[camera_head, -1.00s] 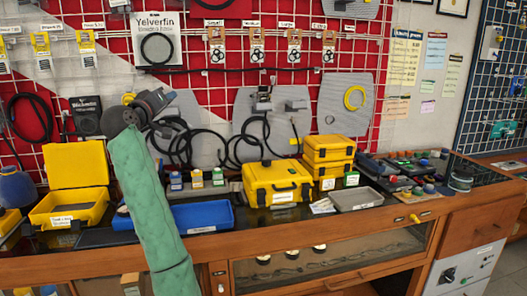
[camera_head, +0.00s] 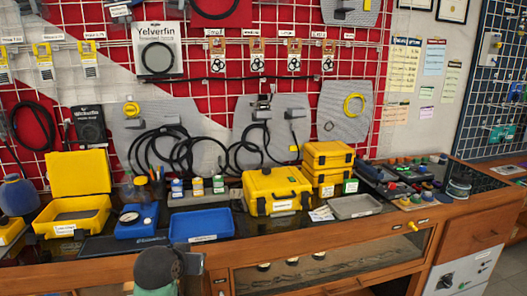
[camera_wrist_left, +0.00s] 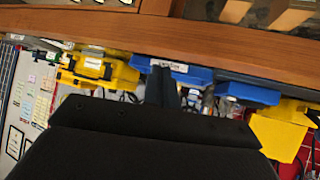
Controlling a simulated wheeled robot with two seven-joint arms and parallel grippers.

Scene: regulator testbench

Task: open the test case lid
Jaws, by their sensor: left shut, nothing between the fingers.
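A closed yellow case (camera_head: 275,190) with dark latches and a handle on its front stands at the middle of the bench; its lid is down. It also shows, upside down, in the left wrist view (camera_wrist_left: 95,68). Another yellow case (camera_head: 75,190) at the left has its lid raised. Which one the small labels call the test case cannot be read. My left gripper (camera_head: 190,264) is low in front of the bench, left of the closed case and apart from it. In the left wrist view its fingers (camera_wrist_left: 161,86) are together and empty. My right gripper is not in view.
A blue tray (camera_head: 202,224) lies left of the closed case, with a blue gauge box (camera_head: 136,220) beside it. Two stacked yellow cases (camera_head: 328,165) stand behind right, and a grey tray (camera_head: 355,206) lies at the right. The wooden bench edge (camera_head: 320,228) runs in front.

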